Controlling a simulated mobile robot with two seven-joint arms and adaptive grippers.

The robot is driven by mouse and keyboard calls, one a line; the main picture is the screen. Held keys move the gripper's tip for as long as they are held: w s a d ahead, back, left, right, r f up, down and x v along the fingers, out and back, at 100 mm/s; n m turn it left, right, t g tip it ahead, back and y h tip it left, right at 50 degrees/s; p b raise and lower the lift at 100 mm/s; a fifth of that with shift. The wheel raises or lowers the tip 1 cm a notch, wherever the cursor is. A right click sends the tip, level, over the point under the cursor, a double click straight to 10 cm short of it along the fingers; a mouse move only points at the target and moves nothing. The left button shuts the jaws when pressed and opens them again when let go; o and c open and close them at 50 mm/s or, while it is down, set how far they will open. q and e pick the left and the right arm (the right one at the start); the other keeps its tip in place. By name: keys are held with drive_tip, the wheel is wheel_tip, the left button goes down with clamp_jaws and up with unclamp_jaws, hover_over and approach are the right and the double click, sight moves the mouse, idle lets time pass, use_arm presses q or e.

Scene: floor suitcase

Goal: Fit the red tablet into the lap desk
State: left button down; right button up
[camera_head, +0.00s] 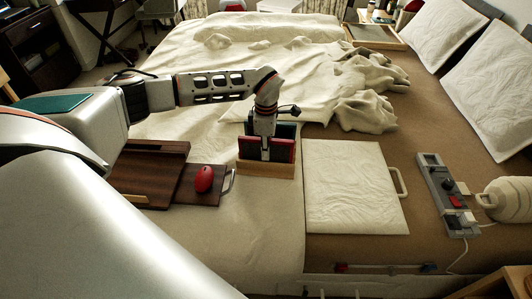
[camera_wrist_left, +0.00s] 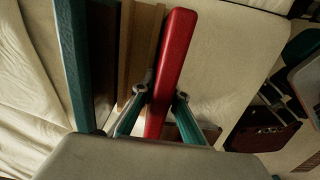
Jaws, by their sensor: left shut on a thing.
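The red tablet (camera_wrist_left: 172,68) is a slim red slab, seen edge-on between the two fingers of my left gripper (camera_wrist_left: 161,93) in the left wrist view. The gripper is shut on it. In the head view the red tablet (camera_head: 284,150) shows at the wooden holder (camera_head: 266,171), with my left gripper (camera_head: 266,150) pointing down over it. I cannot tell whether its lower edge is still inside the holder. The dark brown lap desk (camera_head: 140,185) lies on the bed to the left, with a ledge along its back. My right gripper is not in view.
A red mouse (camera_head: 204,178) sits on the lap desk's right part, near a pale handle. A cream padded board (camera_head: 352,190) lies right of the holder. A grey power strip (camera_head: 440,192) and white jar (camera_head: 510,200) are farther right. Bunched blanket (camera_head: 365,95) lies behind.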

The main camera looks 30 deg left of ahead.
use_arm(q)
drive_tip(key=shift+w+r, duration=0.1)
drive_tip(key=shift+r, duration=0.4)
wheel_tip(320, 180, up, 19)
drive_tip(key=p, duration=0.3)
